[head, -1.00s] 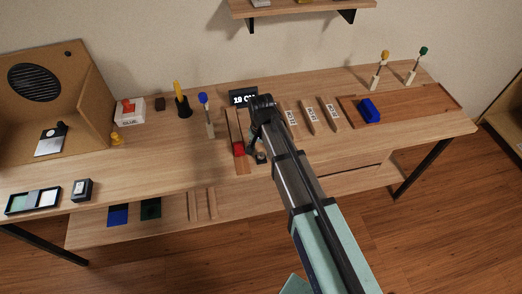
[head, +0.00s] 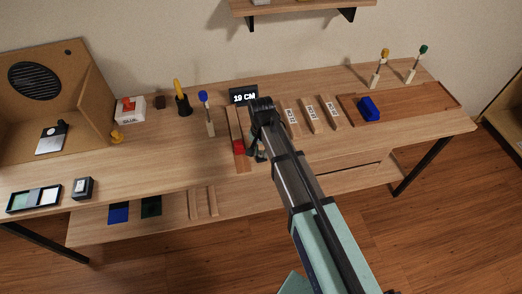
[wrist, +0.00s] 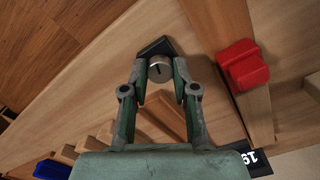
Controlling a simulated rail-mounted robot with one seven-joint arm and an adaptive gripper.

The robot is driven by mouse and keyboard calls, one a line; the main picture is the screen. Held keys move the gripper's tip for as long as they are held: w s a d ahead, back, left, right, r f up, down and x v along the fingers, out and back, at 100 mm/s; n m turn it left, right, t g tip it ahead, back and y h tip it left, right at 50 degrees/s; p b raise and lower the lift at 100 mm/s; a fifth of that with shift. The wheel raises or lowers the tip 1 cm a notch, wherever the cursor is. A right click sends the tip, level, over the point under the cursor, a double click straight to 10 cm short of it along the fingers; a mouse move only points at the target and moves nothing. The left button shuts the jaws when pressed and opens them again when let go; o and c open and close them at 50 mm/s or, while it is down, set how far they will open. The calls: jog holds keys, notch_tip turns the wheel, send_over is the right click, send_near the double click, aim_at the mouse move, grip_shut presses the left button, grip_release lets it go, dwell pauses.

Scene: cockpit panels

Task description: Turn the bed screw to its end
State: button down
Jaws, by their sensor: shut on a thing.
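The bed screw (wrist: 159,69) is a round grey knob with a dark line across its face, on a dark mount in the wrist view. My gripper (wrist: 160,75) has one finger on each side of it and is shut on it. In the head view my gripper (head: 257,150) is beside the front end of the wooden bed, and the screw is mostly hidden by my arm. A red block (head: 238,147) sits on the bed; it also shows in the wrist view (wrist: 243,65). A black display (head: 244,96) behind the bed reads 19 CM.
A blue-topped stick (head: 206,112) stands close left of the bed. Several labelled wooden pieces (head: 311,114) lie right of my arm. A blue block (head: 369,108) is on a wooden board farther right. Bare tabletop lies left of the bed.

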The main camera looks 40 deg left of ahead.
jog(key=n+b, duration=0.2)
jog(key=n, duration=0.3)
jog(key=shift+f+n, duration=0.1)
jog(key=shift+n, duration=0.2)
jog(key=n+b, duration=0.1)
jog(key=n, duration=0.4)
jog(key=n+b, duration=0.1)
jog(key=n, duration=0.4)
jog(key=shift+n, duration=0.4)
jog(key=n, duration=0.5)
jog(key=shift+b, duration=0.4)
jog(key=c, duration=0.9)
grip_release()
